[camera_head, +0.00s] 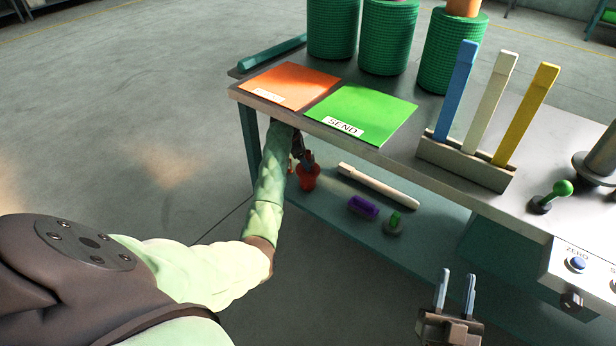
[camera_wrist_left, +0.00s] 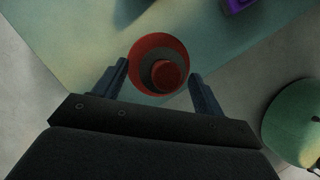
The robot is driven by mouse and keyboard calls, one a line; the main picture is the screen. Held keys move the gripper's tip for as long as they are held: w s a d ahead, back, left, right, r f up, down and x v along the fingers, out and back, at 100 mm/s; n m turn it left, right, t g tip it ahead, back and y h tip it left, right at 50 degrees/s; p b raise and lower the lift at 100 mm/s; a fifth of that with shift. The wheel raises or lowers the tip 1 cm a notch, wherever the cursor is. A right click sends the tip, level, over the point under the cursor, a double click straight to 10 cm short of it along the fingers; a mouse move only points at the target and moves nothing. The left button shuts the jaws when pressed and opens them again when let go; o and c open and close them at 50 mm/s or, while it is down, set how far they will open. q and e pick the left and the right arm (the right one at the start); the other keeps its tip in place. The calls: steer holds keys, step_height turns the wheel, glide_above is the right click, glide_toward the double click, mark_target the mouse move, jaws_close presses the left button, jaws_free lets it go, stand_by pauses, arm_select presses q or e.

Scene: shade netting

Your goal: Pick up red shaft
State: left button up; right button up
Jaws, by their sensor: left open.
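The red shaft (camera_head: 308,178), a short red piece with a wider flange, stands on the teal lower shelf (camera_head: 330,215) of the bench. In the left wrist view I see it end-on, as a red ring with a dark ring and a red centre (camera_wrist_left: 140,51). My left gripper (camera_head: 301,155) reaches under the bench top, at the shaft. In its wrist view the open fingers (camera_wrist_left: 159,72) lie on either side of the shaft; contact is not clear. My right gripper (camera_head: 456,277) is open and empty, in front of the bench at the lower right.
The lower shelf also holds a cream bar (camera_head: 378,186), a purple block (camera_head: 363,208) and a green knobbed piece (camera_head: 394,222). The bench top (camera_head: 400,150) hangs above my left gripper. A bench leg (camera_head: 250,140) stands left of my forearm. Open floor lies further left.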

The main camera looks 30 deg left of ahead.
arm_select(q)
steer(key=shift+w+d+f+b, duration=0.3)
steer(key=shift+w+d+f, duration=0.3)
steer(key=shift+d, duration=0.2)
arm_select(e)
step_height(320, 180, up, 7)
steer(key=s+d+t+y, duration=0.1)
steer(key=s+t, duration=0.2)
steer(key=shift+r, duration=0.2)
arm_select(q)
steer(key=shift+c, duration=0.4)
steer(key=shift+r, duration=0.1)
jaws_close()
